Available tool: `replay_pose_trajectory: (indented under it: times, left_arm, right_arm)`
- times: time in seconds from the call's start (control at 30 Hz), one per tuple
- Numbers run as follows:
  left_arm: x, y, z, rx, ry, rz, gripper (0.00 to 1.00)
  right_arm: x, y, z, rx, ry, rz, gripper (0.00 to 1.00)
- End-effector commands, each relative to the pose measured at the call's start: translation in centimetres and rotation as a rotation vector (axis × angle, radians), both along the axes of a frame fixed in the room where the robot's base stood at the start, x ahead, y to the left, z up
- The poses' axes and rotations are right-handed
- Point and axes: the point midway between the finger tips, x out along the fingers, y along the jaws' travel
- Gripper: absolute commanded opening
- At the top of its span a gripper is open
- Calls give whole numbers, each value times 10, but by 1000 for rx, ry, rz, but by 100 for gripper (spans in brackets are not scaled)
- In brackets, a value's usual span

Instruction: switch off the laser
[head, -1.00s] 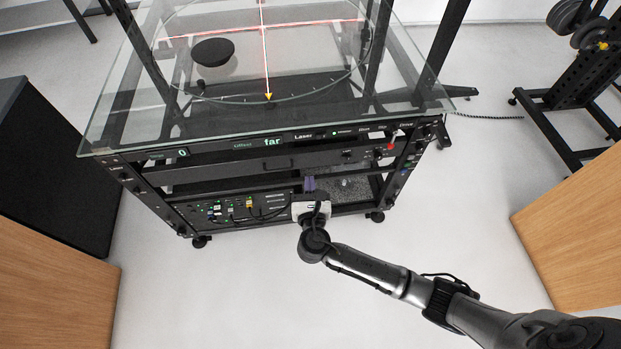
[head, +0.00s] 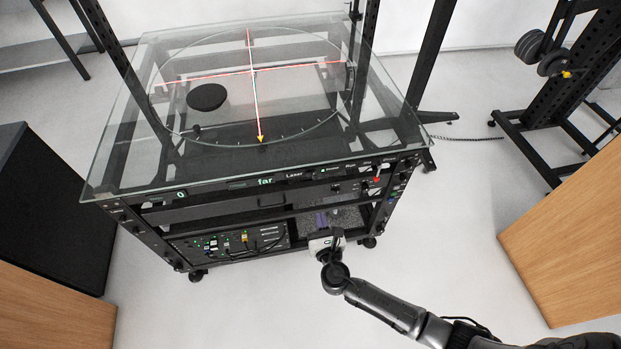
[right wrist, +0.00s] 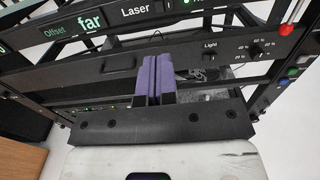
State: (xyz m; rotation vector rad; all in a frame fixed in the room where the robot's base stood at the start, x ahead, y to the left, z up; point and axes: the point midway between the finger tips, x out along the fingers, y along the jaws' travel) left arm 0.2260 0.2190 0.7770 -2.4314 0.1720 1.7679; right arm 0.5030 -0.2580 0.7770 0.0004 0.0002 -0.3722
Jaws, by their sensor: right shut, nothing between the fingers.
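The laser's red lines (head: 205,76) show as a cross over the round glass turntable (head: 180,142). The "Laser" label (head: 294,176) is on the black front panel under the glass top, with a small light just right of it. The label (right wrist: 135,12) also shows at the top of the right wrist view; the switch beside it is too small and dark to read. My right gripper (head: 321,219) is in front of the rack, below that panel. In the right wrist view its purple fingers (right wrist: 153,80) are together and empty, below the label. My left gripper is not in view.
A lower panel has a "Light" knob (right wrist: 210,56) and another dial (right wrist: 255,50). A red-tipped lever (head: 377,178) sticks out at the panel's right. A black disc (head: 206,97) lies on the glass.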

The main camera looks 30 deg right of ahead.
Motion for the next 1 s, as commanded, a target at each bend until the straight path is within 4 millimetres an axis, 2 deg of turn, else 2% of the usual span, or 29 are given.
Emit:
replay_pose_trajectory:
  times: [0.37,0.47,1.0]
  left_arm:
    - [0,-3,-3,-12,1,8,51]
    - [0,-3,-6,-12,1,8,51]
    - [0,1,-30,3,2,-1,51]
  right_arm:
    - [6,-2,-1,-2,-1,0,0]
    - [18,-6,-1,-1,-3,0,0]
    - [105,-41,-2,-1,-2,-1,0]
